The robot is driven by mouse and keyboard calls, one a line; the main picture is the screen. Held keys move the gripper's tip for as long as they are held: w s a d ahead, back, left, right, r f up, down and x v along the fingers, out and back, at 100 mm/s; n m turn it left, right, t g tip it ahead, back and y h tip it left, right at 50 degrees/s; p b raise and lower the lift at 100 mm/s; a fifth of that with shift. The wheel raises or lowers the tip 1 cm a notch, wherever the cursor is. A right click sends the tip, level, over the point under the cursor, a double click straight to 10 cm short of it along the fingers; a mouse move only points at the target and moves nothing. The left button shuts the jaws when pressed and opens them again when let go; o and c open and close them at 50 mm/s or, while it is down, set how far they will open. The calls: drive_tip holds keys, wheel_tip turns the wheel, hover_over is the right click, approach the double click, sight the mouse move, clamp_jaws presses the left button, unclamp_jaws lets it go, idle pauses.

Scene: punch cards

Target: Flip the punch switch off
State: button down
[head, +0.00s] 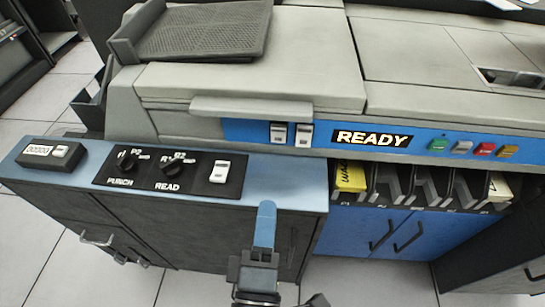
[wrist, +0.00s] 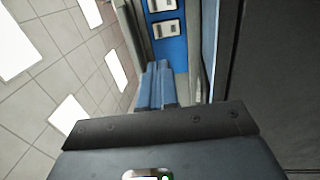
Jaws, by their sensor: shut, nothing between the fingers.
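Two white rocker switches, a left one (head: 278,132) and a right one (head: 304,135), sit on the blue strip left of the lit READY sign (head: 372,139). A third white switch (head: 220,171) is on the black panel with the PUNCH knob (head: 127,160) and READ knob (head: 174,163). I cannot read which is the punch switch. My gripper (head: 266,207) is shut and empty, its blue fingers pointing toward the machine, in front of the desk edge and apart from the switches. In the wrist view, the fingers (wrist: 161,72) point at two white switches (wrist: 163,30) on a blue face.
The blue-grey desk top (head: 290,180) lies between my gripper and the strip. A grey ledge (head: 250,109) overhangs above the switches. Coloured buttons (head: 461,146) are right of the sign. Card slots (head: 425,185) lie below, with a yellow card holder (head: 350,178).

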sight(277, 131)
drive_tip(key=w, duration=0.4)
drive_tip(key=w+r+p, duration=0.1)
drive_tip(key=w, duration=0.4)
drive_tip(key=w+r+p, duration=0.1)
drive_tip(key=w, duration=0.3)
drive_tip(key=shift+w+d, duration=0.25)
drive_tip(key=shift+w, duration=0.1)
drive_tip(key=p, duration=0.1)
drive_tip(key=r+p, duration=0.1)
drive_tip(key=shift+w+g+p, duration=0.25)
drive_tip(key=shift+g+p, duration=0.15)
drive_tip(key=shift+f+b, duration=0.35)
